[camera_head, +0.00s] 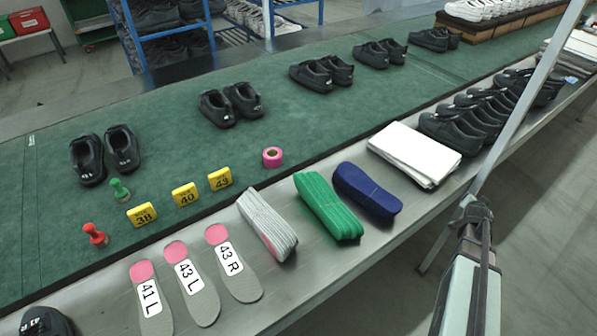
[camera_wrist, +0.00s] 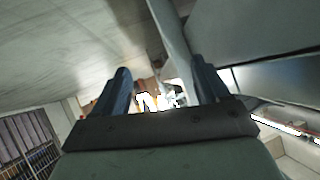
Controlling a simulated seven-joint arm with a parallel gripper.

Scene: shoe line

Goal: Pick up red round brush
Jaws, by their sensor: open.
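A red round brush (camera_head: 95,234) with a knob-like top stands on the green belt at the left in the head view. A green round brush (camera_head: 119,190) stands just behind it and to its right. My gripper shows in the wrist view (camera_wrist: 165,95) with its two dark fingers apart and nothing between them. The wrist view looks out into the room, with no brush in it. In the head view only part of my arm shows at the lower right, far from the red brush; the fingers are not seen there.
Yellow number tags (camera_head: 185,195) and a pink tape roll (camera_head: 272,157) lie right of the brushes. Black shoes (camera_head: 104,153) stand behind. Labelled insoles (camera_head: 192,283), grey, green (camera_head: 328,205) and blue insole stacks, and white paper (camera_head: 414,154) lie on the metal ledge. Belt left of the red brush is clear.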

